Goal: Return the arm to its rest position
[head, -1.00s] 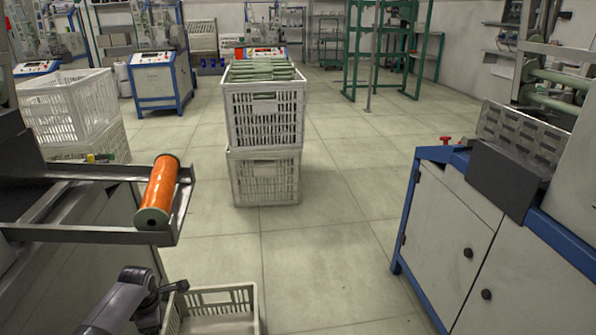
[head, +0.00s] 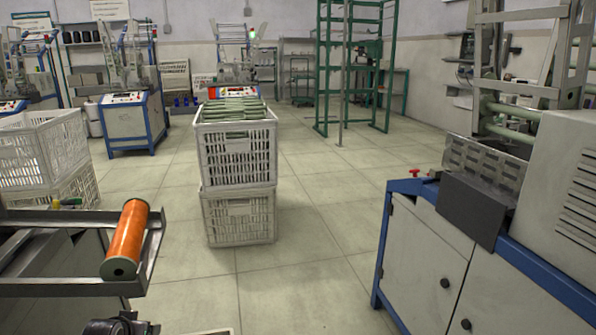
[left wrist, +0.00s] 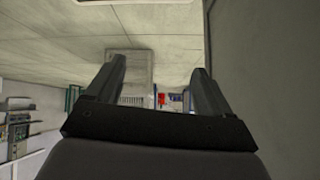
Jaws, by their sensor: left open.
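My left gripper (left wrist: 158,76) shows in the left wrist view with its two dark fingers spread apart and nothing between them. In the head view only a dark part of my left arm shows at the bottom edge, below the metal rack. An orange bobbin (head: 126,240) with dark end caps lies tilted on the metal rack (head: 60,285) at the left, apart from my arm. My right gripper is in neither view.
Stacked white crates (head: 238,217) stand mid-floor, the top one holding green bobbins (head: 235,108). More white crates (head: 42,150) stand at the left. A blue-edged machine cabinet (head: 437,258) stands at the right. The floor (head: 310,235) between is clear.

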